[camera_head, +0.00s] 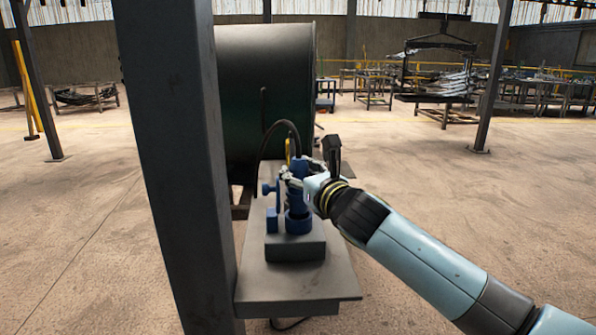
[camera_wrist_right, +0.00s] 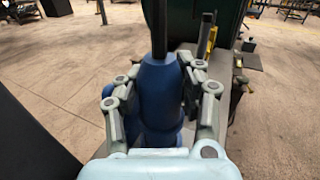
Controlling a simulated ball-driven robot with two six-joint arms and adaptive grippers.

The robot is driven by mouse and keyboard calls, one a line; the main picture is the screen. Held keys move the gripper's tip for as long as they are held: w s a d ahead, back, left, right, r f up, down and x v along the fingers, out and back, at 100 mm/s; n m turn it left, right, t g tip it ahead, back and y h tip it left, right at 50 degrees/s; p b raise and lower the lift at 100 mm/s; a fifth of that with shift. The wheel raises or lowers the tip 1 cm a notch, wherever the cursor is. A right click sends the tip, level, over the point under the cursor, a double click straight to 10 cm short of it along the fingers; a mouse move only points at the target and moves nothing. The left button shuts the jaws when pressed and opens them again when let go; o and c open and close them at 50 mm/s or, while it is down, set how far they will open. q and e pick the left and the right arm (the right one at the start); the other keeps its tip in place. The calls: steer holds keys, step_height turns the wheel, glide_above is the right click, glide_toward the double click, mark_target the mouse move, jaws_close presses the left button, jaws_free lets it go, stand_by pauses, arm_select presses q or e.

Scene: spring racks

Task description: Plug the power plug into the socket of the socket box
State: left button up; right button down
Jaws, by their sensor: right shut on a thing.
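The blue power plug (camera_head: 296,202) stands upright with a black cable arching up and back from its top. It also shows in the right wrist view (camera_wrist_right: 160,88), between the two fingers. My right gripper (camera_head: 293,176) is shut on the plug. The grey socket box (camera_head: 296,248) sits on a narrow grey shelf, with a blue round socket (camera_head: 298,225) on top. The plug is over the socket, in line with it; its lower end meets the blue ring in the head view, and I cannot tell how deep it sits. My left gripper is not in view.
A dark steel post (camera_head: 180,150) rises close to the left of the shelf (camera_head: 300,288). A large dark green drum (camera_head: 263,90) stands behind. A small blue part (camera_head: 271,190) sticks up left of the plug. Open floor lies to the right.

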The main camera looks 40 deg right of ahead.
mark_target(298, 192)
stand_by(0.4)
steer(key=shift+p, duration=0.65)
stand_by(0.9)
steer(key=shift+f+b, duration=2)
steer(key=shift+f, duration=0.3)
steer(key=c, duration=0.7)
jaws_free()
steer(key=shift+o, duration=0.2)
steer(key=s+a, duration=0.1)
steer(key=s, duration=1.1)
steer(key=shift+a, duration=0.25)
